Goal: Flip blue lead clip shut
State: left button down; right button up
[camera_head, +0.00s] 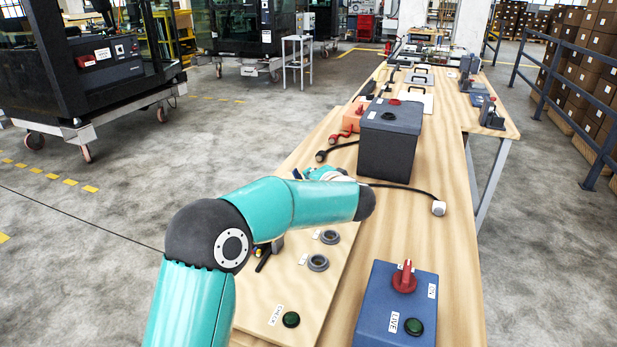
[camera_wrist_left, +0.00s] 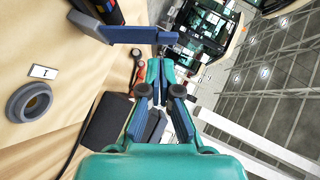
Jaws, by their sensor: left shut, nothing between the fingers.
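In the head view my arm hides most of this spot. My left gripper (camera_wrist_left: 158,88) is shut and empty, with a visible gap in the picture between it and the lever. In the head view the left gripper (camera_head: 325,174) shows partly beyond my forearm. My right gripper is out of view.
A dark box (camera_head: 390,145) with a red knob stands on the bench beyond my gripper. A blue box (camera_head: 395,310) marked LIVE with a red switch is at the near right. Grey rings (camera_head: 318,263) and a green button (camera_head: 291,320) sit on the board. A black cable (camera_head: 410,190) crosses the bench.

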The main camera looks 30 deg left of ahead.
pick_arm(q)
jog(key=w+d+b+v, duration=0.1)
jog(key=w+b+v, duration=0.1)
jog(key=v, duration=1)
jog(key=shift+d+r, duration=0.2)
jog(key=shift+r, duration=0.2)
jog(key=shift+s, duration=0.1)
